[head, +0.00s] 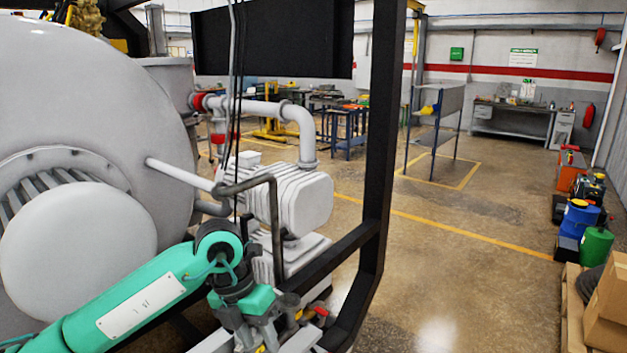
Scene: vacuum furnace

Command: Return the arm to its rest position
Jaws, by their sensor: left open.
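My left arm (130,305), teal with a white label plate, comes in from the lower left. It reaches across the front of the vacuum furnace (95,90), a large rounded grey body. The wrist is bent down, and my left gripper (258,334) hangs at the bottom of the view, open, with nothing seen between its fingers. Its tips are close to the bottom edge and partly hard to make out. It is in front of the pump unit and the black frame; whether it touches them I cannot tell. My right gripper is out of view.
A ribbed grey pump (300,200) with pipes stands behind the wrist. A black frame post (382,130) rises right of it. The floor (455,260) beyond is clear. Blue (577,220) and green drums (596,246) and cardboard boxes (606,300) line the right side.

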